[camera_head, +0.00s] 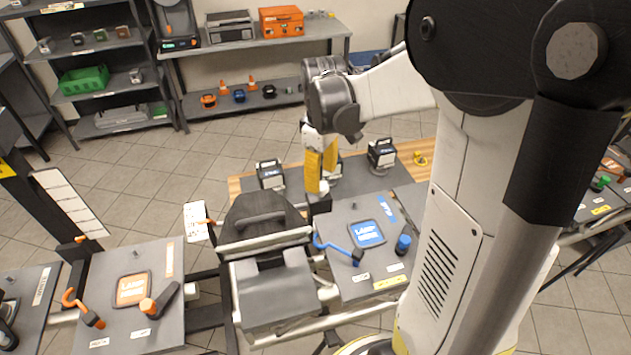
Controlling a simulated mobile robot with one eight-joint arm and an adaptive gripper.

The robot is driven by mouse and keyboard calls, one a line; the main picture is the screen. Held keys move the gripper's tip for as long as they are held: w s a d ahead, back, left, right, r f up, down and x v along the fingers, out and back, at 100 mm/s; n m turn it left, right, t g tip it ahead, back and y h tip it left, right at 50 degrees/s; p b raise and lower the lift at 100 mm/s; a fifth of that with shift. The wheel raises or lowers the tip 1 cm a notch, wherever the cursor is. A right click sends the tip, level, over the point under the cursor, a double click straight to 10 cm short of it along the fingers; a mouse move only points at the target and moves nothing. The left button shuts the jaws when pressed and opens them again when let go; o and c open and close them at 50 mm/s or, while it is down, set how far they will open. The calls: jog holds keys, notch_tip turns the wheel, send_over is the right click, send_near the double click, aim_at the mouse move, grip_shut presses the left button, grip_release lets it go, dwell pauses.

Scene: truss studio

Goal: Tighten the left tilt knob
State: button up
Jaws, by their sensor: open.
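My gripper (318,184) has yellow fingers pointing down. It is open, with nothing seen between the fingers. It is above and right of a dark lamp-like unit (262,222) in a light bar frame. A small orange part (207,222) shows at that unit's left side; it may be the left tilt knob, but it is too small to tell how tight it is. My gripper is well to the right of it and apart from it.
A grey panel with an orange label (130,310) is at lower left, with an orange lever (82,305). A panel with a blue label (345,275) is right of centre, with a blue lever (338,247) and blue knob (403,244). Black boxes (381,153) stand behind on a wooden-edged table.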

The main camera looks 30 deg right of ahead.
aim_at(321, 185)
jog(key=shift+f, duration=1.65)
jog(key=shift+c, duration=0.5)
grip_shut()
